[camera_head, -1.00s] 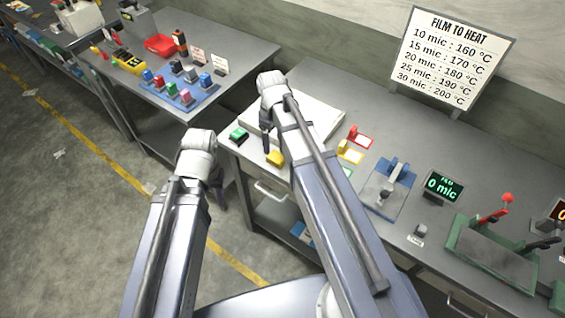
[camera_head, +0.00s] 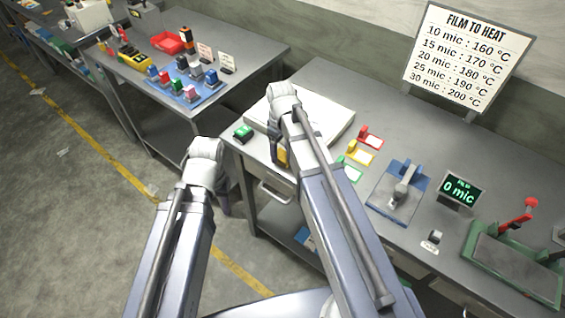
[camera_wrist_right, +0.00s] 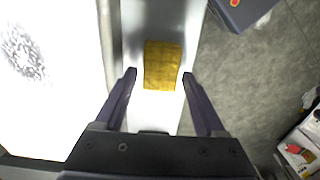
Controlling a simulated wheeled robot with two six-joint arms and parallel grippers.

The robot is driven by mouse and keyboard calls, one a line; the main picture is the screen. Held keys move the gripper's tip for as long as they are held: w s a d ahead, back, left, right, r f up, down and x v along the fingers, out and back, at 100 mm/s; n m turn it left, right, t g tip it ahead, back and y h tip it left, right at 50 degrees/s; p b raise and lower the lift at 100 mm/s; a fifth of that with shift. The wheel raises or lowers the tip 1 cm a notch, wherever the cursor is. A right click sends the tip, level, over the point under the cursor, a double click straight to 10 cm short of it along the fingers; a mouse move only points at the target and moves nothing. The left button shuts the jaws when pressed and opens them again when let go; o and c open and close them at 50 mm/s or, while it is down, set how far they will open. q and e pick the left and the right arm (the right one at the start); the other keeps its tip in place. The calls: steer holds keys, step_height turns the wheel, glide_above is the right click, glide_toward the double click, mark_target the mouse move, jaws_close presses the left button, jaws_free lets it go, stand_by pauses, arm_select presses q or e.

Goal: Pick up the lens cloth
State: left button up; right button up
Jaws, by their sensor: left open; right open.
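The lens cloth appears to be the yellow square of woven fabric (camera_wrist_right: 163,65), lying on the bench's grey front strip in the right wrist view. In the head view it is the yellow patch (camera_head: 283,158), partly hidden by my right gripper. My right gripper (camera_wrist_right: 160,75) is open above the cloth, with one finger on each side of it and nothing held. In the head view my right gripper (camera_head: 274,147) points down at the bench's front edge. My left gripper (camera_head: 223,200) hangs low in front of the bench, mostly hidden behind its own arm.
A white light panel (camera_head: 335,122) lies right behind the cloth. Red, yellow and green tags (camera_head: 360,153), a blue-based device (camera_head: 398,192) and a display (camera_head: 460,190) stand to the right. A second bench (camera_head: 240,58) stands at left.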

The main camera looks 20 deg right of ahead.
step_height(320, 180, down, 2)
steer(key=shift+b, duration=0.5)
steer(key=shift+r, duration=0.1)
steer(key=c, duration=1.1)
